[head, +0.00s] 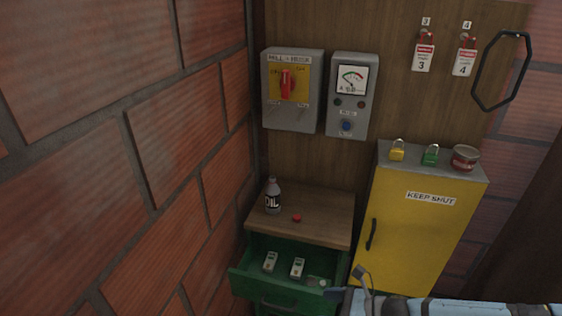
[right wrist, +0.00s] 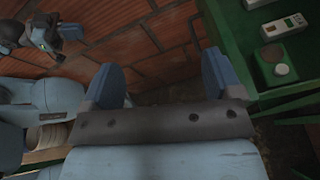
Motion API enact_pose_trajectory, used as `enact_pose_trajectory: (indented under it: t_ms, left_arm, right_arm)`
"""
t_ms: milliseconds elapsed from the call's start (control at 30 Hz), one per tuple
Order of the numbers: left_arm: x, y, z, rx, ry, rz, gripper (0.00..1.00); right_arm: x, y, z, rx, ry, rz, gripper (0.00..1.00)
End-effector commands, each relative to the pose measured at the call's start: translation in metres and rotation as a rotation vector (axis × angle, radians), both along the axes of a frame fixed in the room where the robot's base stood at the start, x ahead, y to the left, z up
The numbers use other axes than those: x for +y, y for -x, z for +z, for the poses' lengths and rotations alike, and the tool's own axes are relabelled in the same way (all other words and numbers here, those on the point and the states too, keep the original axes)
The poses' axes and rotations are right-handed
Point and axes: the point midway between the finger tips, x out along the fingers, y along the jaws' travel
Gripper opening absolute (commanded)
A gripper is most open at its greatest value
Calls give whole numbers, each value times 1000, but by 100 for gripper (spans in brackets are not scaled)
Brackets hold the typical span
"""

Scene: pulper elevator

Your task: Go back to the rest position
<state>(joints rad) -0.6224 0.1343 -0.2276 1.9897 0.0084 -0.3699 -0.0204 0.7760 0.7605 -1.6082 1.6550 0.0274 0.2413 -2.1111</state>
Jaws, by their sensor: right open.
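My right gripper (head: 348,283) shows at the bottom of the head view, just in front of the right end of an open green drawer (head: 239,284). In the right wrist view my right gripper (right wrist: 160,78) has its two blue fingers wide apart, with nothing between them. The drawer's green edge (right wrist: 283,103) is to the right of the fingers there. A dark arm part, apparently my left gripper (right wrist: 45,38), shows at the top left of the wrist view; its jaws are unclear. The left gripper is outside the head view.
The drawer holds two small pale devices (head: 270,261) (head: 297,268) and a round item. An oil bottle (head: 273,196) and red knob (head: 297,218) stand above. A yellow cabinet (head: 405,235) bears two padlocks and a tin (head: 465,158). A brick wall (head: 120,150) bounds the left.

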Motion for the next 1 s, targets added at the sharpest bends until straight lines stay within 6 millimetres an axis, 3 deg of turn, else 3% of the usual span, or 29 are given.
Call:
enact_pose_trajectory:
  t_ms: [300,500,667,767,1000]
  left_arm:
    - [2,-8,4,-15,-2,4,0]
    - [2,-3,1,-6,-1,2,0]
    - [1,-2,-1,-3,-1,1,0]
    - [1,-2,-1,-3,-1,0,0]
    - [0,-2,-1,-2,-1,-1,0]
  right_arm:
    - [84,41,15,517,-336,-243,85]
    - [111,58,30,996,-654,-483,85]
    - [98,65,28,1377,-937,-698,85]
    - [77,71,18,1602,-1132,-845,85]
    - [-8,111,-29,2018,-1669,-1212,85]
